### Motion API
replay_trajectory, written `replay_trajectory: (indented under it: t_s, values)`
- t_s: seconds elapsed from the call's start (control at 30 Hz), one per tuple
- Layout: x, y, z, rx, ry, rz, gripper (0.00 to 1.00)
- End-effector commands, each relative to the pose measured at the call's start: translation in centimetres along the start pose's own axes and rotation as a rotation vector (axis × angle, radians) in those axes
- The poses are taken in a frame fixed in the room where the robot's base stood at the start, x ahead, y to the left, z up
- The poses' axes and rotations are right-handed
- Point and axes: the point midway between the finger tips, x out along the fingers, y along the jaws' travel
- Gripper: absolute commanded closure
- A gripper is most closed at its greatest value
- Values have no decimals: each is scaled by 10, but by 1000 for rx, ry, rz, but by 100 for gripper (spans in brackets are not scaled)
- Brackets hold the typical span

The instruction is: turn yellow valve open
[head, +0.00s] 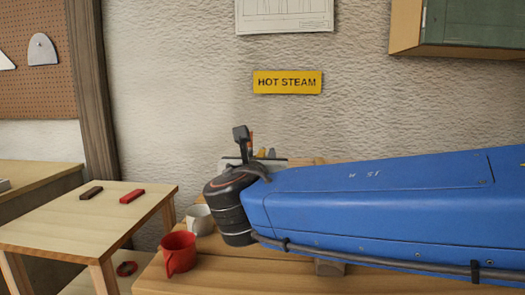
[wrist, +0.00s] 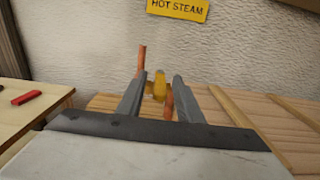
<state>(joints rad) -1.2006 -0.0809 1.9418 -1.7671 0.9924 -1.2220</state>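The yellow valve (wrist: 159,86) shows in the wrist view between the two fingers of my gripper (wrist: 160,80), near their tips. Gaps show beside it, so the gripper looks open and not clamped; whether the tips reach around the valve or stop short is hard to tell. A copper pipe (wrist: 141,60) rises beside the left finger, and another copper piece (wrist: 168,103) shows between the fingers. In the head view only a small yellow part of the valve (head: 262,153) shows behind my wrist; my blue arm hides the rest.
A yellow HOT STEAM sign (head: 287,82) hangs on the wall above. On the wooden bench (head: 190,281) stand a red mug (head: 178,254) and a white mug (head: 200,219), close to my wrist.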

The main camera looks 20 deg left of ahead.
Motion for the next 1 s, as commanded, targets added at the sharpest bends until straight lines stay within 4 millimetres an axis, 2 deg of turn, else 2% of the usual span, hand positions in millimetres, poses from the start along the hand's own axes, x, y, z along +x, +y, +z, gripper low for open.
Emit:
replay_trajectory:
  t_s: [0.1, 0.3, 0.5, 0.73, 0.77, 0.9, 1.0]
  values:
    - [21, 0, 0, 0, 1, -3, 67]
    - [44, 0, 0, -1, 0, -2, 67]
    - [53, 0, 0, 0, 0, 0, 67]
    - [53, 0, 0, 0, 0, 0, 67]
    - [53, 0, 0, 0, 0, 0, 70]
    - [53, 0, 0, 0, 0, 0, 100]
    - [53, 0, 0, 0, 0, 0, 100]
